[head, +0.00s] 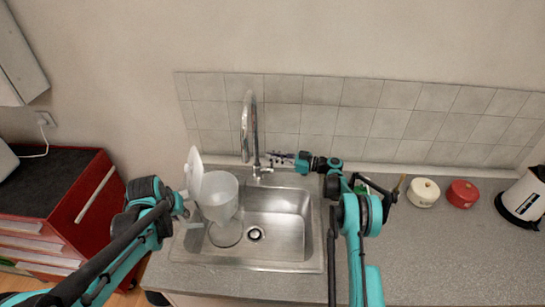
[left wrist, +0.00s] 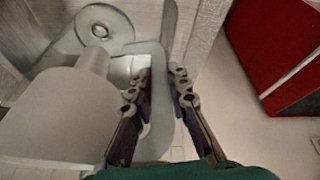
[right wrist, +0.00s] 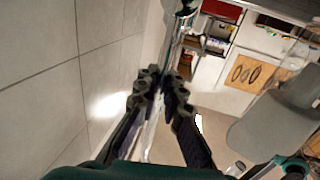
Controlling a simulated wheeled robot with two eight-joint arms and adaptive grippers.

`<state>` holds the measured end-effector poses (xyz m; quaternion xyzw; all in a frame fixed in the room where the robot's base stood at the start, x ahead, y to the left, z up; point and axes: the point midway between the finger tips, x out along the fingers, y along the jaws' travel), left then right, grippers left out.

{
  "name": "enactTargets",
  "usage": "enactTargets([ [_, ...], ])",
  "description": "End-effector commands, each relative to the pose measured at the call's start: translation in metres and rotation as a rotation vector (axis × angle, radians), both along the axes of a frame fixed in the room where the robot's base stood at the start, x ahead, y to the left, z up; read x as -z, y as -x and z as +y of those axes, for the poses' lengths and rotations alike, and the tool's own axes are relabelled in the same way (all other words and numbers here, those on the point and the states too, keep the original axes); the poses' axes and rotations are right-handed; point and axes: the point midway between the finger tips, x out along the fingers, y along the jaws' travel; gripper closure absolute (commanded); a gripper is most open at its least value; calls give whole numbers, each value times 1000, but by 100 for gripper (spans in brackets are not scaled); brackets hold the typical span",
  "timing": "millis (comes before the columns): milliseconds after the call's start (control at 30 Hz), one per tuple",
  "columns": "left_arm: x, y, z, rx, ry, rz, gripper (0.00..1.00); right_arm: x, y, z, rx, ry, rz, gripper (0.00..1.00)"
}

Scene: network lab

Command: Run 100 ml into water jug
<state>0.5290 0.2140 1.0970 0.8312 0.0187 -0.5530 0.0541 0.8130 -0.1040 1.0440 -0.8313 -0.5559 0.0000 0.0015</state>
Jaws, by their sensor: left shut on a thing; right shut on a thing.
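The white, translucent water jug (head: 213,207) is over the left part of the steel sink, its raised white lid (head: 194,170) beside its mouth. My left gripper (head: 187,196) is shut on the jug at its handle side. In the left wrist view the jug body (left wrist: 55,125) lies left of the fingers (left wrist: 167,88). The chrome tap (head: 249,125) rises behind the sink. My right gripper (head: 279,158) is shut on a part beside the tap's base, seemingly its lever; the fingers (right wrist: 160,85) hide most of it. I cannot make out running water or the level.
The sink (head: 285,215) has free room right of the jug, around the drain (head: 256,233). A cream pot (head: 423,192), a red pot (head: 462,194) and a white kettle (head: 524,198) stand on the right counter. A red cabinet (head: 95,200) stands left.

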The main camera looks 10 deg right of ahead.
Motion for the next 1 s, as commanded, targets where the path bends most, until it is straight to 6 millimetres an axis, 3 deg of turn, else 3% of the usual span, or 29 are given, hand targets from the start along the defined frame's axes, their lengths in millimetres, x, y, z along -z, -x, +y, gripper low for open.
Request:
enactTargets([
  [1000,-1,0,0,-1,1,-1,100,12,40,8,0,103,-519,100],
])
